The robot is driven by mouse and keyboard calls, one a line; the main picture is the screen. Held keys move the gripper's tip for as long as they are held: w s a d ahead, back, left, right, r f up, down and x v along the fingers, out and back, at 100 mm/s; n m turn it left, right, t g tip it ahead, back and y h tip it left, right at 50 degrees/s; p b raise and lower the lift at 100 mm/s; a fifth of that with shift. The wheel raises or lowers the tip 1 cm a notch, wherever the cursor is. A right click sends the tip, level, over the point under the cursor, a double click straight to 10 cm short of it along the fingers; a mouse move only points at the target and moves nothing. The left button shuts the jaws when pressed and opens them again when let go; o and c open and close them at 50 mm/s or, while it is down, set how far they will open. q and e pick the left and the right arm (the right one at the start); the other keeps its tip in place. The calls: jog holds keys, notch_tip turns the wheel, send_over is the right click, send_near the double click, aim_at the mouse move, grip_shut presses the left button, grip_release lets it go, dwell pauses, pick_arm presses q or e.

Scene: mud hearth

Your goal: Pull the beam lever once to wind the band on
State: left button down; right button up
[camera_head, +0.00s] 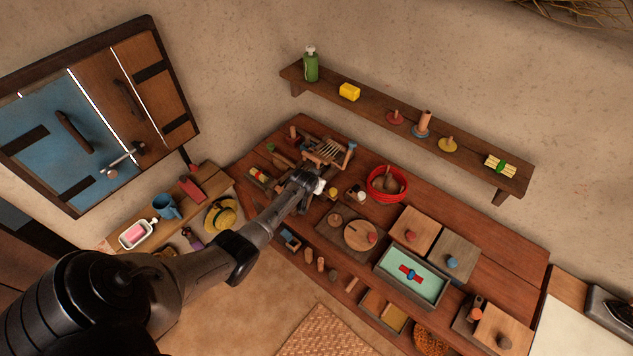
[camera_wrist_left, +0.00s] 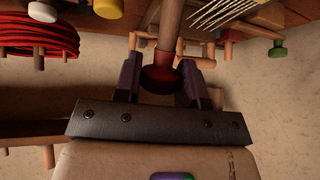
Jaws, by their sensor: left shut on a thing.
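A small wooden band loom (camera_head: 327,149) with pale warp threads stands at the back left of the table. The threads also show in the left wrist view (camera_wrist_left: 222,12). My left gripper (camera_head: 320,186) is at the near side of the loom. In the left wrist view my left gripper (camera_wrist_left: 160,82) is shut on the dark red knob (camera_wrist_left: 159,76) of a wooden lever. The lever's shaft (camera_wrist_left: 171,25) runs from the knob to the top edge of that view. In the head view my gripper hides the lever. My right gripper is out of view.
A red coil (camera_head: 388,184) lies right of my gripper, with white and yellow knobs (camera_head: 335,192) close by. Boxes, lids and a tray (camera_head: 410,275) fill the table's right. A wall shelf (camera_head: 375,114) holds a green bottle and small items.

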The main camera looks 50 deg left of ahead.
pick_arm(q)
jog(key=c, duration=0.7)
grip_release()
jog(key=shift+s+d+r+p, duration=0.2)
jog(key=shift+s+r+p, duration=0.1)
jog(key=shift+r, duration=0.2)
jog(key=p+v, duration=0.1)
jog(key=v, duration=1.1)
jog(key=shift+s, duration=0.25)
jog(key=shift+d+r, duration=0.1)
jog(key=shift+r, duration=0.05)
